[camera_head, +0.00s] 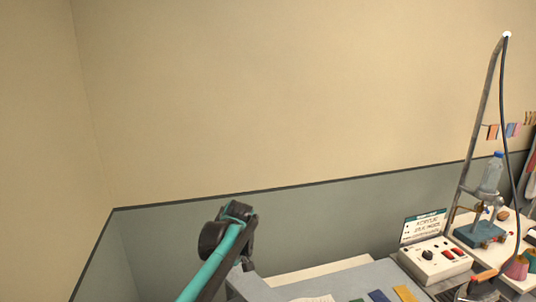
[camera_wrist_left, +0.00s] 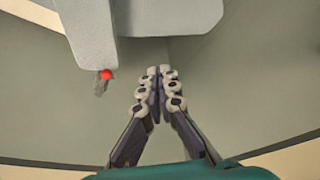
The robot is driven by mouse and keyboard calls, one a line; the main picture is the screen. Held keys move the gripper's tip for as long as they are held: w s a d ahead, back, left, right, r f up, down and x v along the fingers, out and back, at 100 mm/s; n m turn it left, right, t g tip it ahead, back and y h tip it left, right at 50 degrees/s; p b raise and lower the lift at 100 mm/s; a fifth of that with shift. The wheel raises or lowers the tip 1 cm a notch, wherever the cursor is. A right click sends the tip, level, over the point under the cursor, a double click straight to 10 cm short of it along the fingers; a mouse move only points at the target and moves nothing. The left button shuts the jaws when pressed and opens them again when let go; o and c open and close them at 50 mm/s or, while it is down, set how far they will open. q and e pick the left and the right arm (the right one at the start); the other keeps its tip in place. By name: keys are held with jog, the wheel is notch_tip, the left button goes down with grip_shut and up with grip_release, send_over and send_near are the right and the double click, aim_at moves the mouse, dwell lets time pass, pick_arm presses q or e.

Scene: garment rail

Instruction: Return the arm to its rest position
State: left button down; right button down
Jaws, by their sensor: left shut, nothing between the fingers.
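In the left wrist view, my left gripper (camera_wrist_left: 159,74) is shut. Its jointed fingers meet at the tips with nothing between them. In the head view, a teal and dark link of my arm (camera_head: 216,262) rises from the bottom edge to a dark joint, in front of the grey lower wall. The gripper's fingers are not seen there. My right gripper shows in neither view.
A grey work surface (camera_head: 372,279) is at the lower right of the head view, with a control box (camera_head: 437,262) and a sign (camera_head: 424,228). Beyond are a metal pole (camera_head: 485,110) and a bottle (camera_head: 492,173). A pale grey body with a red ball (camera_wrist_left: 106,75) is near the fingers.

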pick_arm(q)
jog(key=s+a+f+m+t+h+b, duration=0.1)
jog(key=s+f+m+b, duration=0.5)
jog(key=s, duration=0.8)
jog(key=s+a+f+m+t+h+b, duration=0.2)
jog(key=s+f+m+t+b, duration=0.2)
jog(key=s+f, duration=0.8)
jog(key=s+m+b, duration=0.2)
jog(key=b, duration=0.2)
jog(key=shift+a, duration=0.25)
